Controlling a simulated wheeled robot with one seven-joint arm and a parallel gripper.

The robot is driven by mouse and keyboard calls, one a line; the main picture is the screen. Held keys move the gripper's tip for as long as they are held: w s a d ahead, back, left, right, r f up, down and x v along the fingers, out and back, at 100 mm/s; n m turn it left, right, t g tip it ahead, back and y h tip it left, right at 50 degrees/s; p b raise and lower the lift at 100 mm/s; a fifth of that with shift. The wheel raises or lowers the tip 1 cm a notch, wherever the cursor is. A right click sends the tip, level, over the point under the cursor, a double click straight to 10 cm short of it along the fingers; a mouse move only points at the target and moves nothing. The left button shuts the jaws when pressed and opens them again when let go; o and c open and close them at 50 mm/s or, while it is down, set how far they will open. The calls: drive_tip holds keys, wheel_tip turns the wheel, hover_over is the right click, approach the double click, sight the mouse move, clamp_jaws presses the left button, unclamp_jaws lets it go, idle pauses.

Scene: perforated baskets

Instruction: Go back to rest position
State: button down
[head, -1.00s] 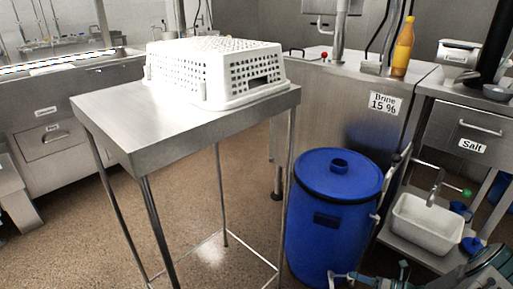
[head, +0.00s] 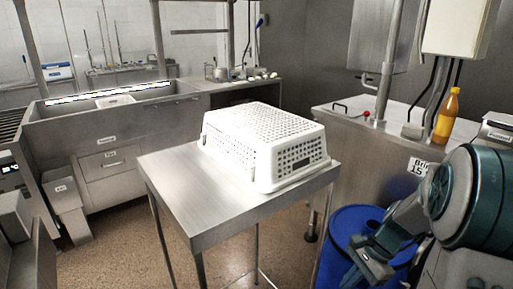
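My gripper (head: 368,264) is at the lower right of the head view, at the end of my teal and grey arm. It is in front of the blue barrel and to the right of the steel table (head: 190,200), apart from the basket. Its fingers are small and partly confused with the barrel behind, so I cannot tell whether they are open or shut. A white perforated basket (head: 262,145) sits upside down on the table.
A blue barrel (head: 350,222) stands right of the table, partly hidden by my arm. Behind it is a steel counter (head: 340,112) with an orange bottle (head: 446,116). A sink unit (head: 110,125) is at the back left. Brown floor (head: 130,255) is clear left of the table.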

drive_tip(key=s+a+r+n+t+h+p, duration=0.1)
drive_tip(key=s+a+r+n+h+p, duration=0.1)
drive_tip(key=r, duration=0.5)
drive_tip(key=s+a+r+n+t+h+p, duration=0.1)
drive_tip(key=s+a+r+n+p, duration=0.2)
drive_tip(key=s+r+n+p, duration=0.2)
drive_tip(key=s+a+r+n+t+h+p, duration=0.1)
drive_tip(key=s+a+r+n+h+p, duration=0.1)
drive_tip(key=r+n, duration=0.5)
wheel_tip(320, 180, up, 3)
drive_tip(key=shift+s+a+f+t+h+p, duration=0.1)
drive_tip(key=shift+s+a+t+h+p, duration=0.25)
drive_tip(key=shift+s+p, duration=0.45)
